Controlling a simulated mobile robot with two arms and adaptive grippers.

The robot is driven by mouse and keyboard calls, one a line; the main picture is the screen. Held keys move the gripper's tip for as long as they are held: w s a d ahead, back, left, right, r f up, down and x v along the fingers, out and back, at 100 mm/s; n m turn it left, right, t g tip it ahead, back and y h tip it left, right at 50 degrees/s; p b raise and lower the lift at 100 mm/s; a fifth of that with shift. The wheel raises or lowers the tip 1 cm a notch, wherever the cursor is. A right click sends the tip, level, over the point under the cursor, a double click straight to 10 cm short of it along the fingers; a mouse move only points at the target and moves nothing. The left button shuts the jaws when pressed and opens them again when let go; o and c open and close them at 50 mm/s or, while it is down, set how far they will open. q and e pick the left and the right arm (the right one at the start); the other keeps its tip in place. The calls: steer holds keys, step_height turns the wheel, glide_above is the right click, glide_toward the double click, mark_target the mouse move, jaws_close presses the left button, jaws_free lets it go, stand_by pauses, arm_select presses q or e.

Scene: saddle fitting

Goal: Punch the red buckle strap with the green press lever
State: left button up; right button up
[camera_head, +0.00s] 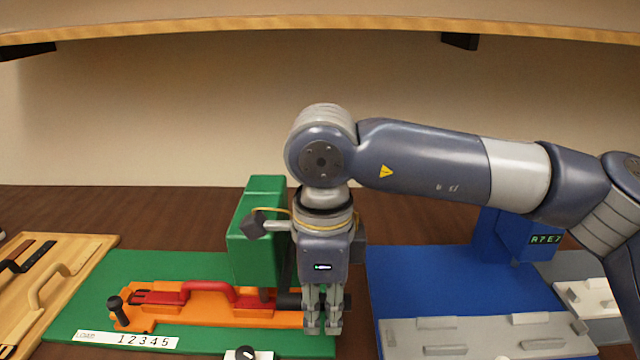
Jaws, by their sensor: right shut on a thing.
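The green press (258,230) stands on a green base board (110,295). The red buckle strap (160,297) lies in an orange holder (225,316) on that board, with a red arched handle (207,287) above it. A black peg (117,308) stands at the holder's left end. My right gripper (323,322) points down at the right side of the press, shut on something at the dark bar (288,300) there. The gripper hides most of what it holds, and I cannot make out the lever's full shape. My left gripper is not in view.
A number strip (128,340) and a white block with a black knob (247,353) lie at the front. A wooden tray (85,250) with straps is at left. A blue station (420,285) with a display stands right. A shelf (320,24) spans above.

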steer(key=shift+s+a+r, duration=0.1)
steer(key=shift+r, duration=0.25)
